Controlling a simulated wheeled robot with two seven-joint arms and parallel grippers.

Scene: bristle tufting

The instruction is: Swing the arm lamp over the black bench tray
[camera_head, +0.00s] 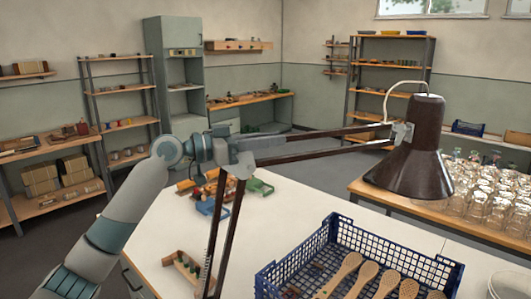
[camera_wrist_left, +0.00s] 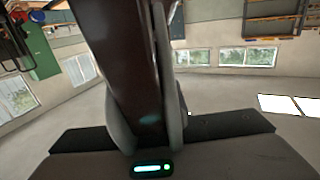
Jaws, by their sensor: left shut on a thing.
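The arm lamp has a dark brown cone shade (camera_head: 418,158) at the right of the head view, hanging mouth down above the table's right side, left of the glass jars. Its paired bars run left to an elbow, then down to the front. My left gripper (camera_head: 238,152) is shut on the lamp arm at this elbow. In the left wrist view the grey fingers (camera_wrist_left: 150,125) lie on both sides of a dark brown lamp bar (camera_wrist_left: 135,65). I cannot make out a black bench tray. My right gripper is not in view.
A blue mesh crate (camera_head: 345,237) with wooden brushes stands on the white table (camera_head: 165,228). Small coloured tools (camera_head: 208,207) and a wooden block with bristle tufts (camera_head: 186,268) lie to its left. Several glass jars (camera_head: 480,190) crowd a wooden-topped bench (camera_head: 400,203) at the right.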

